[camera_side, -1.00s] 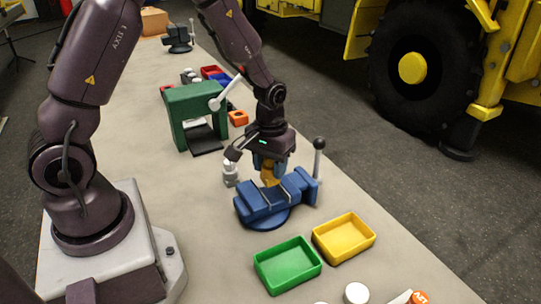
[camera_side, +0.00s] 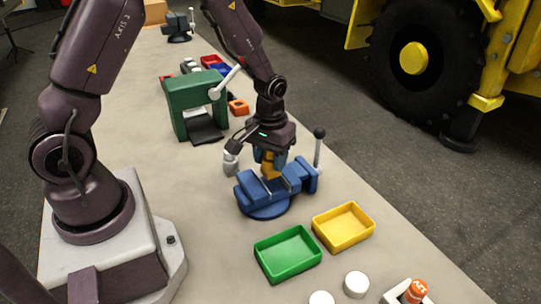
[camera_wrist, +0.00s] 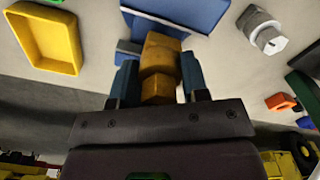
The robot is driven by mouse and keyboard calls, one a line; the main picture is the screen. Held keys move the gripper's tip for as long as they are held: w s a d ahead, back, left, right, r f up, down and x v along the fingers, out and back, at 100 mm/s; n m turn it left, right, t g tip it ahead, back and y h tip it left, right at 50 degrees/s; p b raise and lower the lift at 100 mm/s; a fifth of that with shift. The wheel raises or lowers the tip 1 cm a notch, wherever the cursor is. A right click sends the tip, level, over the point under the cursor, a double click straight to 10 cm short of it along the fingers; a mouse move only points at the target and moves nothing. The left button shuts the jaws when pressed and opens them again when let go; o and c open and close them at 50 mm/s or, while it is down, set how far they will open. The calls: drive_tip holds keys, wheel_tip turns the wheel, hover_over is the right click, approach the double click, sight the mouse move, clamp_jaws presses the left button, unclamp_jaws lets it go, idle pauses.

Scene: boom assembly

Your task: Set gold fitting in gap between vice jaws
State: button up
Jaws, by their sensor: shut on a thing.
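The gold fitting (camera_wrist: 160,58) is in the grip of my gripper (camera_wrist: 158,82), between its two blue fingers in the wrist view. In the side view the gold fitting (camera_side: 268,170) hangs below my gripper (camera_side: 270,160), at the blue vice (camera_side: 262,200). The blue vice (camera_wrist: 180,14) also shows in the wrist view, just beyond the fitting. The fitting's lower end is at the vice's jaw area. I cannot tell whether it is inside the gap or just above it.
A green tray (camera_side: 288,254) and a yellow tray (camera_side: 343,227) lie in front of the vice. A grey metal fitting (camera_side: 231,163) stands left of my gripper. The vice's handle (camera_side: 318,148) rises at right. A green press (camera_side: 195,105) stands behind.

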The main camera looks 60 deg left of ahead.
drive_tip(key=shift+f, duration=0.8)
idle(1.1)
drive_tip(key=shift+f, duration=0.7)
drive_tip(key=o, duration=1)
drive_tip(key=shift+r, duration=3.55)
drive_tip(key=s+d+r+m+t, duration=0.1)
drive_tip(key=s+r+m+t, duration=0.1)
drive_tip(key=s+r, duration=0.3)
drive_tip(key=s+d+r+m+t, duration=0.1)
drive_tip(key=s+d+r+m, duration=0.1)
drive_tip(key=s+r, duration=0.3)
drive_tip(key=s+d+r+m+t, duration=0.2)
drive_tip(key=s+r, duration=0.3)
drive_tip(key=r, duration=0.5)
drive_tip(key=shift+s+r+t, duration=0.1)
drive_tip(key=shift+r+t, duration=0.1)
drive_tip(key=shift+t, duration=0.1)
